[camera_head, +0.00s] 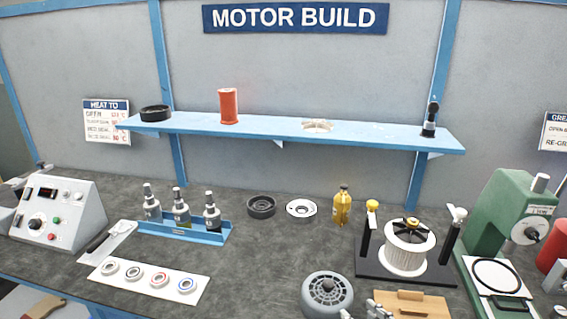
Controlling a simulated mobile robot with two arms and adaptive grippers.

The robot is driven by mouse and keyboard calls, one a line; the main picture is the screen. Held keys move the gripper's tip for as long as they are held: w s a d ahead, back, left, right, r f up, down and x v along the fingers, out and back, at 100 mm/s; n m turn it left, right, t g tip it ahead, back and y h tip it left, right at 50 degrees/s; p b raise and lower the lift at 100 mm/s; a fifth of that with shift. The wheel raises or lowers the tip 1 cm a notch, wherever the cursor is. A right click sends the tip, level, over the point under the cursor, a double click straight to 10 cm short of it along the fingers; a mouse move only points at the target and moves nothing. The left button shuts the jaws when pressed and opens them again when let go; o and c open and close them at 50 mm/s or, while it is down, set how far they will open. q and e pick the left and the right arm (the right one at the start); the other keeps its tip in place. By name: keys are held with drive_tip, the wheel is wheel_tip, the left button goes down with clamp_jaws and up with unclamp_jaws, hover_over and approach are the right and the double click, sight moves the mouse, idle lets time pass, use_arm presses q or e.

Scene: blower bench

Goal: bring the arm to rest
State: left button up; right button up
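A blue shelf (270,127) runs behind.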

drive_tip(key=s+f+m+g+h, duration=0.1)
drive_tip(key=s+f+g+h, duration=0.1)
drive_tip(key=s+f+g, duration=0.6)
drive_tip(key=s+f+g+h, duration=0.15)
drive_tip(key=s+f, duration=0.35)
drive_tip(key=s, duration=0.8)
wheel_tip(320, 180, down, 24)
drive_tip(key=g, duration=0.1)
drive_tip(key=s+d+f+g, duration=0.1)
drive_tip(key=s+d+f, duration=0.1)
drive_tip(key=s+f, duration=1.5)
drive_tip(key=shift+s+d+f, duration=0.25)
drive_tip(key=shift+s+d, duration=0.15)
drive_tip(key=shift+s, duration=0.15)
